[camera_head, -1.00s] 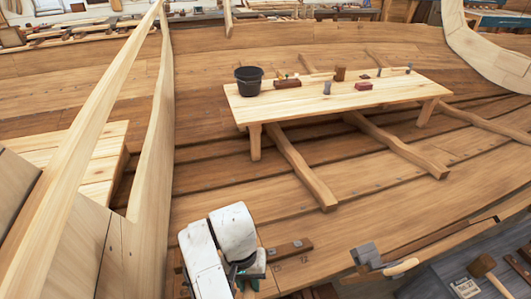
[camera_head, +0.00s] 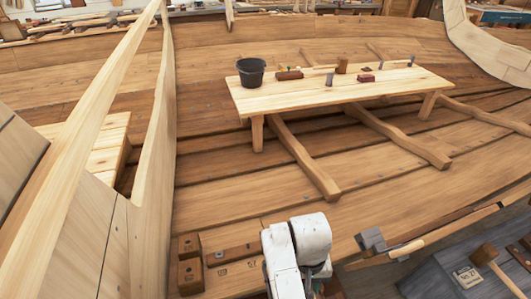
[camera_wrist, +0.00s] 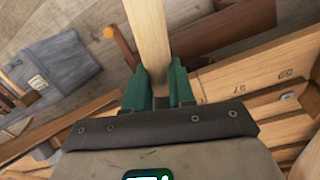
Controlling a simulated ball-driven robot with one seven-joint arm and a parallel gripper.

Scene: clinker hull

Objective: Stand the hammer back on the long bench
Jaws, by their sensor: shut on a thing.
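My gripper (camera_wrist: 161,75) has green fingers shut on a pale wooden shaft in the wrist view. The shaft looks like the handle of the hammer (camera_wrist: 150,32); it runs out of the top of that view, and no hammer head shows. In the head view my arm hides the held thing, low in the middle. The long bench (camera_head: 300,98) stands beyond and above my arm in the head view, apart from the gripper. Its pale top has bare room along the front edge and at the right end.
On the bench stand a black bucket (camera_head: 251,72), a brown block (camera_head: 289,75), a brown cylinder (camera_head: 341,66), a grey piece (camera_head: 330,80) and a red block (camera_head: 367,78). A grey-headed tool (camera_head: 371,240) lies right of my arm. A tall pale frame (camera_head: 152,170) rises at left.

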